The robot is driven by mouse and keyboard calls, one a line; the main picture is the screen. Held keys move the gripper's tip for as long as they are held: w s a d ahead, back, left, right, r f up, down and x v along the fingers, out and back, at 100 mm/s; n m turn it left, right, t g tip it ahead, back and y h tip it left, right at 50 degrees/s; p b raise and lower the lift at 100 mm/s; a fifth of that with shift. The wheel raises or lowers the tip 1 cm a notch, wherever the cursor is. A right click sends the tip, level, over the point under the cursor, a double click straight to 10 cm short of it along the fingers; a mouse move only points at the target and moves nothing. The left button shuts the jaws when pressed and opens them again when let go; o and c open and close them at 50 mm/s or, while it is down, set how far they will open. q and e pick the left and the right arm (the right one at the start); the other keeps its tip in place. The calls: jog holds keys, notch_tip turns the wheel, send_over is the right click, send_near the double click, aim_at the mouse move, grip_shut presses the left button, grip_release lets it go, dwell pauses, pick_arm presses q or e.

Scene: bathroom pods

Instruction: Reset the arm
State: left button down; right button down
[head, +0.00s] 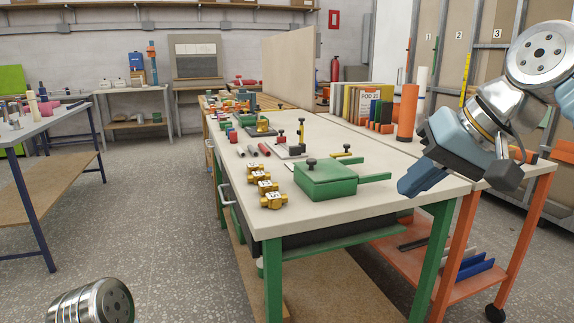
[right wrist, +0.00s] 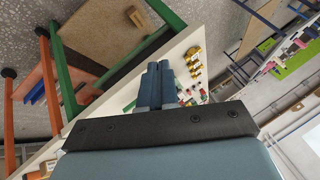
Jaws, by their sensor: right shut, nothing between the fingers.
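My right arm comes in from the right in the head view, bent at the wrist. Its blue-grey gripper (head: 408,187) points down and left over the near right corner of the white-topped workbench (head: 385,203). In the right wrist view, the two fingers of my right gripper (right wrist: 155,78) lie side by side, shut and empty. They appear above the bench top, apart from the things on it. Of my left arm only a metal link shows at the lower left of the head view. My left gripper is out of view.
A green box with a black knob (head: 326,182) stands on the bench, left of my right gripper. Several brass blocks (head: 272,200) line the bench's left edge. An orange cylinder (head: 407,112) stands farther back. An orange cart (head: 520,190) is at right. Floor (head: 160,210) is clear left.

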jog(key=w+a+f+g, duration=0.1)
jog(key=w+a+f, duration=0.1)
jog(key=w+f, duration=0.55)
jog(key=w+a+f, duration=0.1)
jog(key=w+f, duration=0.3)
jog(key=f, duration=0.7)
notch_tip(320, 180, down, 19)
jog(key=w+a+m+g, duration=0.1)
jog(key=w+a, duration=0.1)
jog(key=a, duration=0.1)
jog(key=s+a+f+g, duration=0.1)
jog(key=s+f, duration=0.4)
jog(key=f, duration=0.5)
jog(key=s+a+f, duration=0.1)
jog(key=s+f, duration=0.3)
jog(key=f, duration=0.6)
jog(key=s+f, duration=0.5)
jog(key=s, duration=0.3)
jog(key=s+f+g+h, duration=0.1)
jog(key=s+f, duration=0.4)
jog(key=s, duration=0.3)
jog(key=shift+d+f+m+g, duration=0.15)
jog(key=shift+f+m+g, duration=0.15)
jog(key=shift+f, duration=0.1)
